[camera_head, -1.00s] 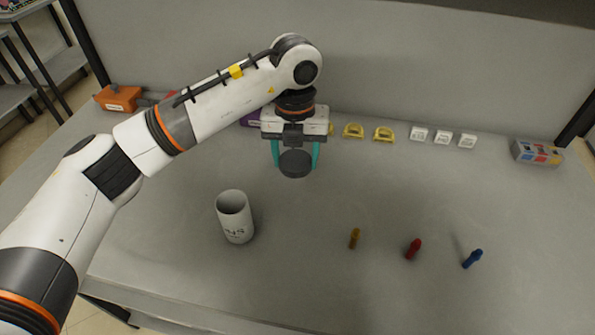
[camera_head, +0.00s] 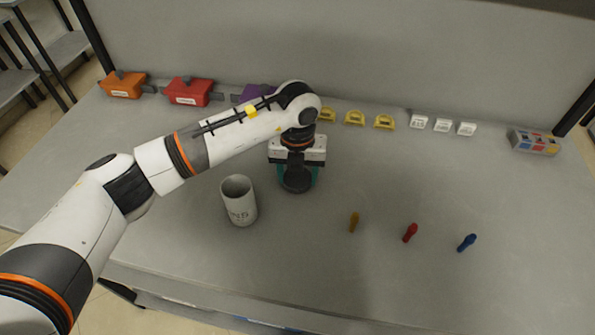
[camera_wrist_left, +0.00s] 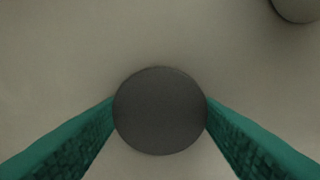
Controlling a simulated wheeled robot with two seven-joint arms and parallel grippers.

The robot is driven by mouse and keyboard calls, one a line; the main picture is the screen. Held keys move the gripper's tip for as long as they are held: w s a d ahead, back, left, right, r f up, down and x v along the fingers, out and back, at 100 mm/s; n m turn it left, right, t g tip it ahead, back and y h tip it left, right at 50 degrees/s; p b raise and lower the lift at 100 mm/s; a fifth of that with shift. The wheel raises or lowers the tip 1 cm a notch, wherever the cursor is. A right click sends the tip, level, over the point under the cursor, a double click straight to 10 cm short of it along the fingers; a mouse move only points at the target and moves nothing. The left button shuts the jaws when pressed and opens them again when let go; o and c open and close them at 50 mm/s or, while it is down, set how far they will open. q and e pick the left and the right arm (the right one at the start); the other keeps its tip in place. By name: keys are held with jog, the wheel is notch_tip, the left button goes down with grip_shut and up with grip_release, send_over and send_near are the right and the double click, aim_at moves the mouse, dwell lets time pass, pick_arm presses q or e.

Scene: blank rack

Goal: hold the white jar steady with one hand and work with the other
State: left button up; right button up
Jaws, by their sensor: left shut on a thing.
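The white jar (camera_head: 241,206) stands upright on the grey table, its open top facing up and dark lettering on its side. My left gripper (camera_head: 297,182) is to the right of the jar, apart from it. Its teal fingers are shut on a dark grey round disc (camera_head: 296,181). I cannot tell if the disc touches the table. My right gripper is not in view.
Yellow (camera_head: 354,221), red (camera_head: 410,233) and blue (camera_head: 467,242) small pegs lie at the right. Orange (camera_head: 122,86), red (camera_head: 190,92) and purple boxes, yellow brackets (camera_head: 355,118), white blocks (camera_head: 442,125) and a multicoloured box (camera_head: 535,142) line the back. The front middle is clear.

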pick_arm(q)
jog(key=o, duration=1.1)
jog(key=shift+f, duration=0.1)
